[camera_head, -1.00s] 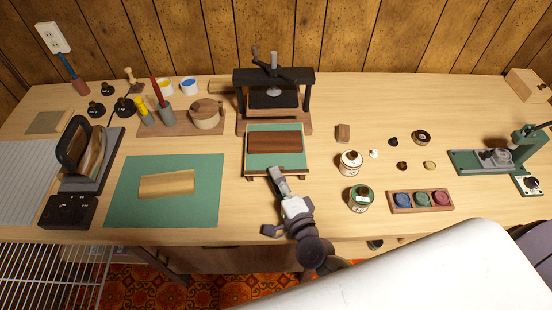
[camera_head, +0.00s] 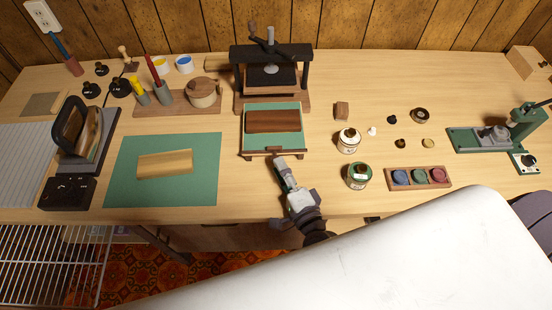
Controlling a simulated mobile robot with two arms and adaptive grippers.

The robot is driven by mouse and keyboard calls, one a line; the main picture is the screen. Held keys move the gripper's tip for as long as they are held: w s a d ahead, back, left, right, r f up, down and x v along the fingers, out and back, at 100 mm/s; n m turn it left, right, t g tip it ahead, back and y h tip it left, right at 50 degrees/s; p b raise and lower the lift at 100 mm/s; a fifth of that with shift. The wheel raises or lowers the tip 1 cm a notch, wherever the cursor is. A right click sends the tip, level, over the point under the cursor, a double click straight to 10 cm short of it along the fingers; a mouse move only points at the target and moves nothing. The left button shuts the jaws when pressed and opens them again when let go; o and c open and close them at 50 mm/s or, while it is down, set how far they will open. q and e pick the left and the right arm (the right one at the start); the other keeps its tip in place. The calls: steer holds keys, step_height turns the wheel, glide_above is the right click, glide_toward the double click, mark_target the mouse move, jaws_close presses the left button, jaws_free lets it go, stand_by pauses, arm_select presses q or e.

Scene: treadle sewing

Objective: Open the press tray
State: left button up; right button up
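The press tray (camera_head: 249,146) is a wooden tray with a green surface and stands out in front of the black press (camera_head: 236,79). A dark brown piece of leather (camera_head: 273,121) lies on it. A wooden bar with small knobs (camera_head: 262,154) runs along the tray's front edge. My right gripper (camera_head: 281,162) is at the front edge of the tray, just right of its middle. It seems to hold nothing; whether its fingers are open or shut is too small to tell. Contact with the bar is unclear. My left gripper is not in view.
A green mat (camera_head: 205,195) with a tan piece (camera_head: 165,164) lies left of the tray. Bare tabletop surrounds the tray's front.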

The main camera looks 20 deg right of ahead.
steer(key=s, duration=0.5)
steer(key=s+d, duration=0.1)
steer(key=s, duration=0.2)
steer(key=shift+s, duration=0.1)
